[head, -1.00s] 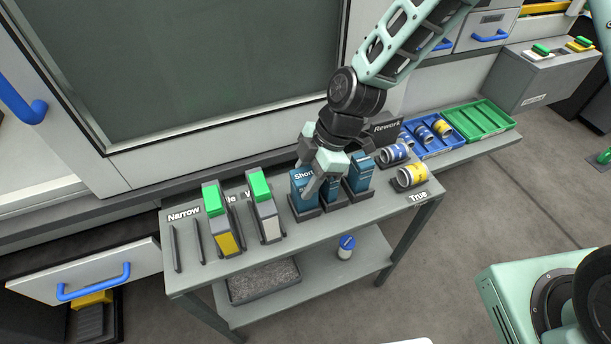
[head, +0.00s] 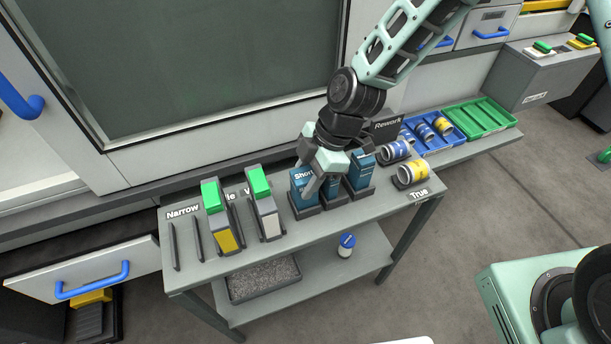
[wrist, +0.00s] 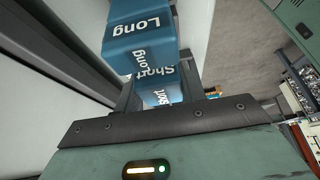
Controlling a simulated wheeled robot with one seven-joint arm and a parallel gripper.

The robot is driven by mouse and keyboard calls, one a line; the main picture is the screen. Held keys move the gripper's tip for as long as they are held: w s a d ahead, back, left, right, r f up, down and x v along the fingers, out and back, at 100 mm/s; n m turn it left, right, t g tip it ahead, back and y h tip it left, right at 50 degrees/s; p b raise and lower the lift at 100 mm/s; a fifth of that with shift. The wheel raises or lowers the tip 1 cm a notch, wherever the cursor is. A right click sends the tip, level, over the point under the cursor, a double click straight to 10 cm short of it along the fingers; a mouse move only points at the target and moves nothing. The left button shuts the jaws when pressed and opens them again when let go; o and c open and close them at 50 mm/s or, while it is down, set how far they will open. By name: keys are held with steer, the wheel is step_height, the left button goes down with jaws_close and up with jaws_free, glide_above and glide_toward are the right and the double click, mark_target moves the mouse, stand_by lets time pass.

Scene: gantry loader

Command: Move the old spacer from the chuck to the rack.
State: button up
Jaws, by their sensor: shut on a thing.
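My gripper (head: 325,172) points down over a row of blue spacer blocks on the grey bench. It is shut on a blue spacer block (wrist: 156,74), which shows between the fingers in the wrist view. In the head view the gripper partly hides the row, and I cannot tell whether the held block is seated or lifted. The left block (head: 303,187), labelled Short, stands in a dark holder beside the gripper. Another blue block (head: 361,172) stands to the right. A block labelled Long (wrist: 140,38) is close by in the wrist view. I cannot make out the chuck.
Two green-topped gauges (head: 217,222) (head: 265,208) stand to the left, near the Narrow label. Blue and yellow rings (head: 395,151) (head: 412,172) lie on the right, near the True label. Behind them are a blue tray (head: 455,143) and a green tray (head: 482,119). A large dark window (head: 200,60) rises behind the bench.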

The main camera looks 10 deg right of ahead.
steer(key=o, duration=1.1)
steer(key=shift+c, duration=0.2)
steer(key=v, duration=1.7)
steer(key=shift+r, duration=0.2)
step_height(320, 180, up, 7)
steer(key=p, duration=0.7)
